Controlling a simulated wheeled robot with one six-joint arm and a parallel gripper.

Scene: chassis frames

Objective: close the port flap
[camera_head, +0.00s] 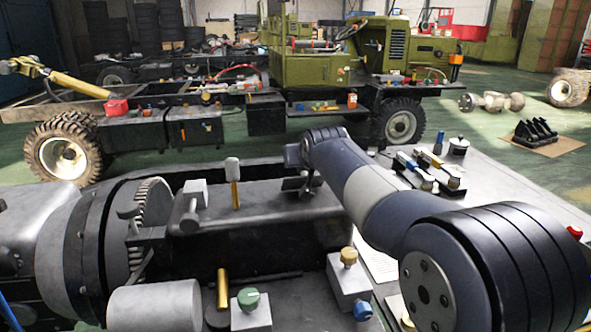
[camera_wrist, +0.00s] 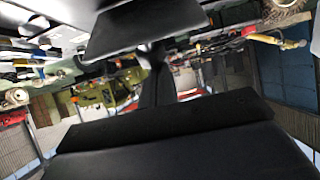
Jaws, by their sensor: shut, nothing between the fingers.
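My gripper (camera_head: 302,184) is at the end of my arm, above the back right part of the dark grey chassis box (camera_head: 262,224) in the head view. It is small and dark there. In the wrist view its narrow dark fingers (camera_wrist: 155,76) run up the middle and look shut and empty. A flat dark plate (camera_wrist: 145,27) crosses the top of the wrist view, close to the fingertips. I cannot tell whether this plate is the port flap, or whether the fingers touch it. No port flap can be made out with certainty in the head view.
Green-capped (camera_head: 248,300) and yellow-capped (camera_head: 348,258) blocks, a brass post (camera_head: 234,194) and a toothed ring (camera_head: 152,204) surround the chassis box. A grey table (camera_head: 500,178) with small fittings lies behind my arm. An olive truck (camera_head: 385,50) stands farther back.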

